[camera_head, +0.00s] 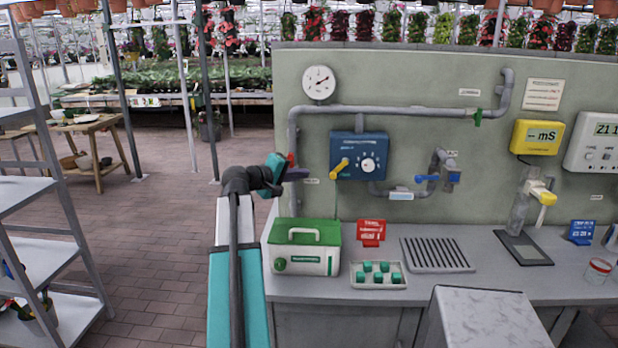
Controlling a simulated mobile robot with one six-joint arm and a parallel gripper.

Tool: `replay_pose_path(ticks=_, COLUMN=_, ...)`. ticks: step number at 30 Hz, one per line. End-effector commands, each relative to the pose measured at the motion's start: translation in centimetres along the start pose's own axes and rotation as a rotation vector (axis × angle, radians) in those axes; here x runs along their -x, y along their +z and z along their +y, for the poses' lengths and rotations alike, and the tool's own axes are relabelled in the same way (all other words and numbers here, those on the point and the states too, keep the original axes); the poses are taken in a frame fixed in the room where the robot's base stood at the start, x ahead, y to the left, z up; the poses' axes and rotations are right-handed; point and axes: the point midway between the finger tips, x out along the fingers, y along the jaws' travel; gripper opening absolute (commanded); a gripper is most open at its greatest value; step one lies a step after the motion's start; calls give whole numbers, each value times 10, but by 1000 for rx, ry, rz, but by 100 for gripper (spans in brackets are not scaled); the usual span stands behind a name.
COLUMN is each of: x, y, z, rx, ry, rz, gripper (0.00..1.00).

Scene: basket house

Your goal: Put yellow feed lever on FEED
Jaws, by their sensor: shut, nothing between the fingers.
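The yellow feed lever (340,168) sits on the left of the front of a blue control box (359,146) on the grey-green panel. The lever is tilted, with its lower end toward the lower left. A white dial (368,165) is right of it. The small markings on the box are too small to read, so I cannot tell which one is FEED. My gripper (302,173) is shut and empty. It is left of the blue box in the picture, apart from the lever. Whether it is nearer than the panel by much is hard to tell.
Grey pipes (400,110) run along the panel. A blue-handled valve (428,178) is right of the box. Below, the bench holds a green-and-white case (306,262), a red sign (371,232), a tray of green pieces (378,283) and a drain grate (437,254).

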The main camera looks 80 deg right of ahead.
Motion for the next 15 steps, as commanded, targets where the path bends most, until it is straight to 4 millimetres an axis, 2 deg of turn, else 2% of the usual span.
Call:
replay_pose_path(ticks=1, x=10, y=1, z=-3, rx=0, ry=0, rz=2, gripper=0)
replay_pose_path(ticks=6, x=34, y=0, z=-3, rx=0, ry=0, rz=2, gripper=0)
replay_pose_path(ticks=15, x=53, y=-1, z=-3, rx=0, ry=0, rz=2, gripper=0)
